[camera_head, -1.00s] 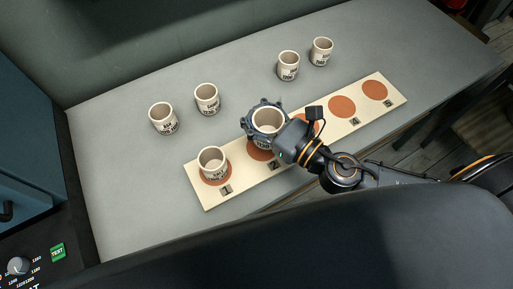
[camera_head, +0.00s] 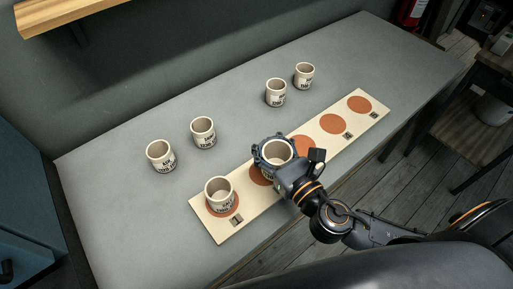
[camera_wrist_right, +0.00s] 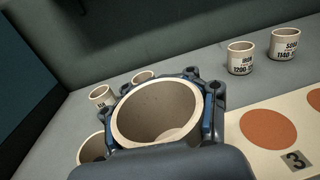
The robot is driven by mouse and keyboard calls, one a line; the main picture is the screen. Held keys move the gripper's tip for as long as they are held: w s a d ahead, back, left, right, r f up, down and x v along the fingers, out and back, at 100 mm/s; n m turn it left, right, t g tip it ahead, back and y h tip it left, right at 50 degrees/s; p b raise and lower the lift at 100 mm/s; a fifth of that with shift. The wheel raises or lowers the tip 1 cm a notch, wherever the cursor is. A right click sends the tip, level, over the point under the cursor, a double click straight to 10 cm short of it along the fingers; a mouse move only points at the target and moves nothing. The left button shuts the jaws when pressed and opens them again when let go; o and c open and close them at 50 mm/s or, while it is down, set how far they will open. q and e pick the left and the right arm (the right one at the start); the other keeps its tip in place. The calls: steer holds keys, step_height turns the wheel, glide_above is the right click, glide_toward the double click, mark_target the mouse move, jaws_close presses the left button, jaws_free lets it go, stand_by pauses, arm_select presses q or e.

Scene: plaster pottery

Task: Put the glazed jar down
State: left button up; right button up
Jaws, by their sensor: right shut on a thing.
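My right gripper (camera_head: 272,152) is shut around a cream jar (camera_head: 277,150) with a greyish-brown inside. In the head view the jar is upright over the second orange-brown disc (camera_head: 258,177) of a long cream board (camera_head: 213,229). I cannot tell whether the jar touches the disc. In the right wrist view the jar (camera_wrist_right: 161,112) fills the middle, between the dark fingers. Another cream jar (camera_head: 219,195) stands on the disc by the board's left end. My left gripper is not in view.
Several lettered jars stand behind the board: two at left (camera_head: 161,156) and two further right (camera_head: 275,92). Discs to the right are bare, including the end one (camera_head: 359,104). The grey table (camera_head: 120,215) is otherwise clear. A wooden shelf (camera_head: 90,20) hangs at upper left.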

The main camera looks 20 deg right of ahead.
steer(key=w+f, duration=0.1)
steer(key=f, duration=0.1)
steer(key=w+f+b, duration=0.1)
steer(key=w, duration=0.1)
steer(key=w+f, duration=0.2)
steer(key=shift+a+f, duration=0.25)
steer(key=shift+f, duration=0.05)
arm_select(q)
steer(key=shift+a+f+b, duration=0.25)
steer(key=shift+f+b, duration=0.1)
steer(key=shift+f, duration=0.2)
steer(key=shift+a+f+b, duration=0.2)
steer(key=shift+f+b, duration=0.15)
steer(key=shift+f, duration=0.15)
arm_select(e)
steer(key=shift+w+f, duration=0.15)
steer(key=shift+f, duration=1.65)
steer(key=shift+f, duration=0.15)
steer(key=o, duration=1.6)
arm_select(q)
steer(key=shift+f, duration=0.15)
arm_select(e)
steer(key=shift+o, duration=0.2)
